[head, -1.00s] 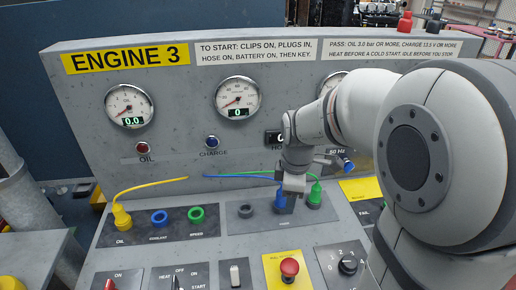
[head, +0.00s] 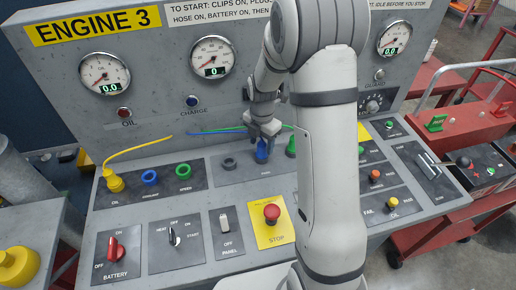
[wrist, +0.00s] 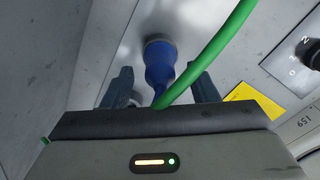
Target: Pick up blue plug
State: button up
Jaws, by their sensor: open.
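In the wrist view, the blue plug (wrist: 160,62) shows between the two open fingers of my gripper (wrist: 163,82), with a gap on either side. The plug's near end is partly hidden by the gripper body and cable.
A grey empty socket (head: 229,163) is left of the blue plug. Blue (head: 149,177) and green (head: 183,171) sockets and a yellow plug (head: 114,182) are further left. A red stop button (head: 272,213) is in front. A red cart (head: 440,220) stands at right.

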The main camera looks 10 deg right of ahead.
jog(key=shift+f, duration=1.25)
jog(key=shift+c, duration=0.4)
jog(key=c, duration=1)
jog(key=shift+r, duration=0.1)
